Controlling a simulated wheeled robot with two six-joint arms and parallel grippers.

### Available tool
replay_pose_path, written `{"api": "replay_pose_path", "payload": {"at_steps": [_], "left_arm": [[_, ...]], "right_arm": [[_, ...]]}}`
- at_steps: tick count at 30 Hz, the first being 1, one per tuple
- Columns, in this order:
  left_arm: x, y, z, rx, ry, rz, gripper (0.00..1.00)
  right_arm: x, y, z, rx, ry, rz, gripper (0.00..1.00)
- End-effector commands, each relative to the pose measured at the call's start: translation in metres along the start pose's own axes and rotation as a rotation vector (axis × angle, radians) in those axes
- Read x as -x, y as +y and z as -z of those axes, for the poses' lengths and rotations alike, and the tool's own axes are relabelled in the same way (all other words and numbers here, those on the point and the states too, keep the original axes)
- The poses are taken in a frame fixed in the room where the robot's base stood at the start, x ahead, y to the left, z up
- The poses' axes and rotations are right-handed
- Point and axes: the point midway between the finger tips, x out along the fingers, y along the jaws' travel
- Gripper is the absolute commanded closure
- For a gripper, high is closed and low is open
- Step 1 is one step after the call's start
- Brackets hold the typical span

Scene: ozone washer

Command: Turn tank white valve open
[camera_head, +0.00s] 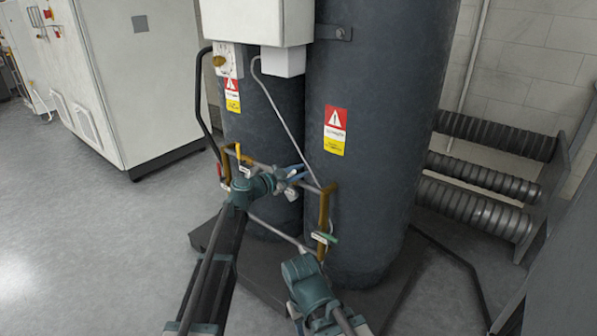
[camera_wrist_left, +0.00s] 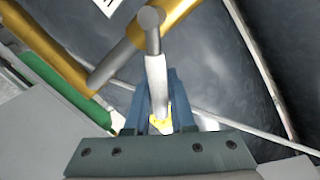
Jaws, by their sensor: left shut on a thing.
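The tank's white valve handle (camera_wrist_left: 157,85) shows in the left wrist view as a white lever with a yellow end, below a grey stem on brass pipework. My left gripper (camera_wrist_left: 160,112) is shut on this white handle, with its blue fingers on either side of it. In the head view my left gripper (camera_head: 293,174) is at the pipework in front of the dark tanks (camera_head: 376,130), and a small white piece shows just below its fingers. Part of my right arm shows at the bottom of the head view, but its gripper cannot be made out.
A green valve handle (camera_head: 324,237) sits on the brass pipe to the right and also shows in the wrist view (camera_wrist_left: 50,75). Thin pipes and a black hose (camera_head: 201,100) run by the tanks. A white cabinet (camera_head: 120,80) stands left. The floor at left is clear.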

Motion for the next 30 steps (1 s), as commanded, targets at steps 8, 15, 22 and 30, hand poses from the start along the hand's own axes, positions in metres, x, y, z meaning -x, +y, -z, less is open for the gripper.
{"api": "replay_pose_path", "payload": {"at_steps": [8,15,22,30], "left_arm": [[0.000,0.000,0.000,-0.001,-0.001,0.000,1.00],[0.000,0.000,0.000,0.000,0.000,0.000,0.47],[0.000,0.000,0.000,0.000,0.000,0.000,0.47],[0.030,0.001,0.002,0.000,-0.001,0.001,0.47]], "right_arm": [[0.000,0.000,0.000,0.000,0.000,0.000,0.50],[0.000,0.000,0.000,0.000,0.000,0.000,0.50],[0.000,0.000,0.000,0.000,0.000,0.000,0.50],[0.004,0.001,0.000,-0.001,0.000,0.000,0.50]]}}
